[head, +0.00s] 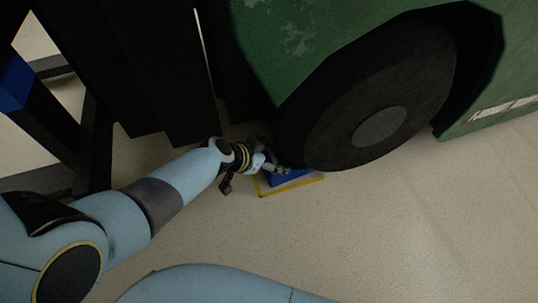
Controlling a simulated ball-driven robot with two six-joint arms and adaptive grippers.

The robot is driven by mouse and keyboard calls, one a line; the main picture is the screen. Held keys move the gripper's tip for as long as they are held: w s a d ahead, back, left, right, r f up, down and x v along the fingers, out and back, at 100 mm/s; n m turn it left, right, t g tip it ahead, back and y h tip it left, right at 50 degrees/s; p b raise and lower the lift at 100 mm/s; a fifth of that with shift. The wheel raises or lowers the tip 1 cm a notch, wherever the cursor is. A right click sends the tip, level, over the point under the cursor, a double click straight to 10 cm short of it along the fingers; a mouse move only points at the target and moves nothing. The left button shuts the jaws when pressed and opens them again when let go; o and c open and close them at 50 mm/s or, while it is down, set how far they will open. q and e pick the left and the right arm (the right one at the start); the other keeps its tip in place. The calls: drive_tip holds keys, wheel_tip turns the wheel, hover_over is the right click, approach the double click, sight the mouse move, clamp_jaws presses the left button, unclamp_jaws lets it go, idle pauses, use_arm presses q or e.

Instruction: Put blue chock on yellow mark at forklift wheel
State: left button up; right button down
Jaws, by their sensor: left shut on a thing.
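The blue chock (291,178) is low at the floor, against or very close to the left side of the black forklift wheel (390,100). It lies within the outline of the yellow mark (300,187), a thin yellow frame on the floor; whether it rests fully on the floor I cannot tell. My left gripper (279,169) reaches in from the left and is shut on the chock, covering part of it. My right gripper is not in view.
The green forklift body (300,40) overhangs the wheel. Dark mast parts (150,70) stand upright at the left, close to my left arm. The pale floor (400,220) in front of the wheel is clear.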

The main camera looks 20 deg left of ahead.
use_arm(q)
drive_tip(key=shift+w+r, duration=0.1)
drive_tip(key=o, duration=1.5)
drive_tip(key=shift+d, duration=0.1)
drive_tip(key=v, duration=1.2)
drive_tip(key=shift+s, duration=0.2)
